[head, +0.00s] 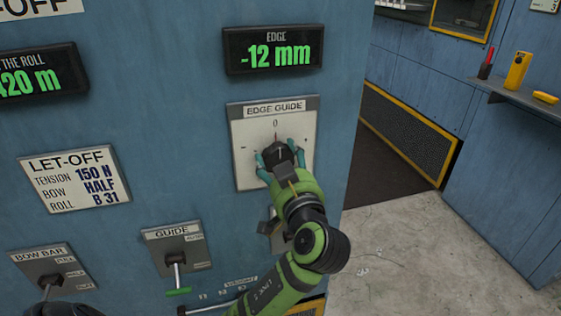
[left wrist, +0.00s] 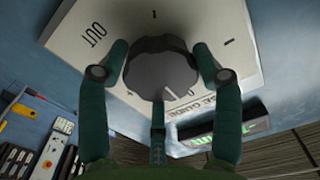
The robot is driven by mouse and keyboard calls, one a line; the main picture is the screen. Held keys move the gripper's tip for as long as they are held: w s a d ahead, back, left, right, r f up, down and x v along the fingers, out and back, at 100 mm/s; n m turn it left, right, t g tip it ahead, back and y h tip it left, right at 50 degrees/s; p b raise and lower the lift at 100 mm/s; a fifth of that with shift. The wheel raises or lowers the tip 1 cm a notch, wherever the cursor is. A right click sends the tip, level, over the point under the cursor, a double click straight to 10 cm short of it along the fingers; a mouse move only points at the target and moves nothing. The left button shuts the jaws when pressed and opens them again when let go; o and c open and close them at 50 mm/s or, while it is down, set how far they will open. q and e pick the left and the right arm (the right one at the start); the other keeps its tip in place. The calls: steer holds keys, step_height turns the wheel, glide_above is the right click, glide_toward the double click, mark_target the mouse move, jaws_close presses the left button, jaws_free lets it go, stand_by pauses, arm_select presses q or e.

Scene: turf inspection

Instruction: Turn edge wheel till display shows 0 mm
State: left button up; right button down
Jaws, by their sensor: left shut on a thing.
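The edge display (head: 275,54) shows -12 mm in green digits. Below it, the white EDGE GUIDE plate (head: 244,130) carries the dark edge wheel (head: 279,150), with a 0 mark above it. My left gripper (head: 280,157) is shut on the wheel, fingers on either side of it. A white line shows on the wheel's face there, and "OUT" is printed on the plate. My right gripper is not in view.
The GUIDE lever (head: 176,270) with a green handle and the BOW BAR plate (head: 50,268) sit lower left. A LET-OFF card (head: 75,180) is on the blue panel. A shelf (head: 520,92) with yellow things is at right. The grey floor (head: 420,250) is open.

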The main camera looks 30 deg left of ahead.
arm_select(q)
steer(key=shift+f+m+p, duration=0.3)
steer(key=shift+m, duration=0.1)
steer(key=shift+s+a+m+p, duration=0.1)
steer(key=shift+m+p, duration=4.1)
steer(key=shift+m, duration=1.3)
steer(key=o, duration=1.1)
steer(key=shift+a+r, duration=0.15)
